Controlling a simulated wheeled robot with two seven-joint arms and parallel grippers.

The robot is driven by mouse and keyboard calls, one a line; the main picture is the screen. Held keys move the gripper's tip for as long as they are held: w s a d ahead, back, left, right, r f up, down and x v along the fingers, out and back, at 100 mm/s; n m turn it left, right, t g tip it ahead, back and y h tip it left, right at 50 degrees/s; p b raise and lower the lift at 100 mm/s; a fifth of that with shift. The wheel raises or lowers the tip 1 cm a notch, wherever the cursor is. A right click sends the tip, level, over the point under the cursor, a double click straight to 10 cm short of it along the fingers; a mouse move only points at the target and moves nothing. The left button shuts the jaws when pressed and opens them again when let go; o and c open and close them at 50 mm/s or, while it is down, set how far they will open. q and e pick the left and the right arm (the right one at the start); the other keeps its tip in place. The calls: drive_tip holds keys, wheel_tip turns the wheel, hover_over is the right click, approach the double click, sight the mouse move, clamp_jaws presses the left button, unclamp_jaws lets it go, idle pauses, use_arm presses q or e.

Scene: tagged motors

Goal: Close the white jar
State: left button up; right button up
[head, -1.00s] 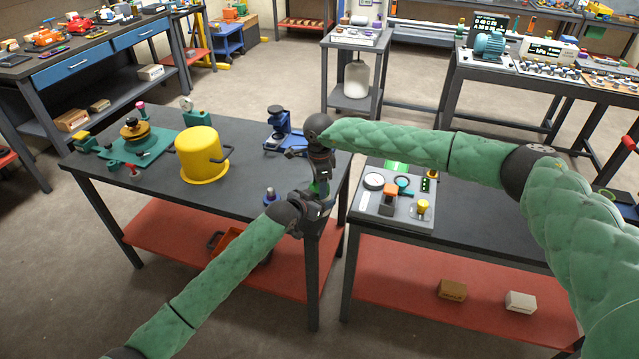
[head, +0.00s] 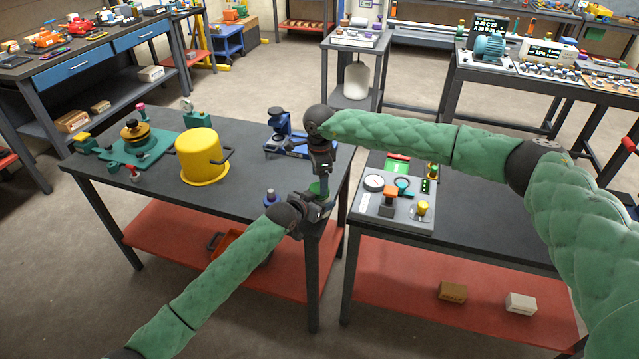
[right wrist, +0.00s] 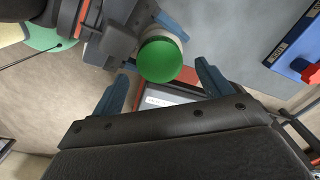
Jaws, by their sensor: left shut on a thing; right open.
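My left gripper (head: 314,207) is shut on a small jar near the right corner of the left table. A green round top (right wrist: 160,60) faces the right wrist camera, and a pale rim of the jar (right wrist: 172,27) shows behind it. Whether the top is fully seated I cannot tell. Most of the jar is hidden by the left gripper, whose dark jaws also show in the right wrist view (right wrist: 118,42). My right gripper (head: 321,174) points down just above it. Its blue fingers (right wrist: 162,69) are open on either side of the green top, with no visible contact.
A grey panel (head: 395,208) with several parts lies on the right table. The right table's surface beyond the panel is clear.

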sight(325, 201)
drive_tip(key=shift+r, duration=0.75)
drive_tip(key=shift+n, duration=0.3)
drive_tip(key=shift+c, duration=0.4)
drive_tip(key=n, duration=0.3)
drive_tip(key=r+n, duration=0.1)
drive_tip(key=n, duration=0.1)
drive_tip(key=shift+a+r+n, duration=0.1)
drive_tip(key=shift+a+n, duration=0.1)
drive_tip(key=shift+n, duration=0.2)
drive_tip(key=n, duration=0.2)
drive_tip(key=r+n, duration=0.1)
drive_tip(key=n, duration=0.4)
drive_tip(key=r+n, duration=0.1)
drive_tip(key=n, duration=0.1)
drive_tip(key=shift+d+n, duration=0.2)
drive_tip(key=shift+n, duration=0.2)
drive_tip(key=shift+f, duration=4.05)
drive_tip(key=shift+c, duration=0.4)
